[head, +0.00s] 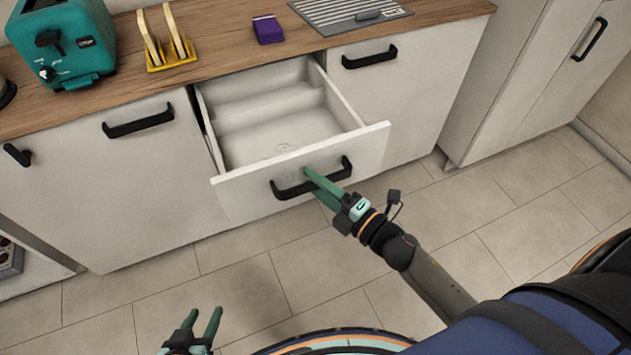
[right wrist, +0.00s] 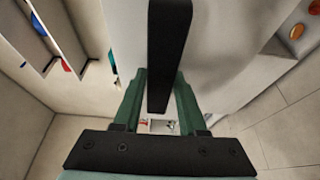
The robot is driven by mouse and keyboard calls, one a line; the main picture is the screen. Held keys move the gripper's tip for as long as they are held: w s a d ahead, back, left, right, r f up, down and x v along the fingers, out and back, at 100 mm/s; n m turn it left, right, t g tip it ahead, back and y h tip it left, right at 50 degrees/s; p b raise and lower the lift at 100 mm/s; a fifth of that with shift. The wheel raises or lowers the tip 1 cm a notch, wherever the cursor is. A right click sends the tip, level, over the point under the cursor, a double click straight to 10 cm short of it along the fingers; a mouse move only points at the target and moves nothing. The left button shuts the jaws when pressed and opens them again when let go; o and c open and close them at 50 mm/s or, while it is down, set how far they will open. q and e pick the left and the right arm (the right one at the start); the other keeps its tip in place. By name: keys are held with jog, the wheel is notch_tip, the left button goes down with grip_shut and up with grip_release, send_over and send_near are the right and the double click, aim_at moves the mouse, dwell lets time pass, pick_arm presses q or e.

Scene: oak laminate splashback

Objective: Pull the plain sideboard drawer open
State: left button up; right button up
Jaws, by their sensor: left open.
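The plain white drawer (head: 240,184) is pulled well out of the sideboard, and its empty inside shows in the head view. Its black bar handle (head: 289,190) is on the drawer front. In the right wrist view the handle (right wrist: 168,50) runs between the two fingers of the right gripper (right wrist: 159,85). My left gripper (head: 205,318) is open and empty, low above the floor, away from the drawer.
On the wooden worktop (head: 215,50) stand a teal toaster (head: 65,42), a yellow rack with toast (head: 168,50), a purple box (head: 268,29) and a grey slotted board (head: 345,12). Closed fronts flank the drawer. A tall cabinet (head: 535,85) stands right. The tiled floor in front is clear.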

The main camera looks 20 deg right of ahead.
jog(key=shift+o, duration=1.2)
jog(key=v, duration=1.2)
jog(key=shift+s+b, duration=0.25)
jog(key=shift+b, duration=0.1)
jog(key=shift+d, duration=0.15)
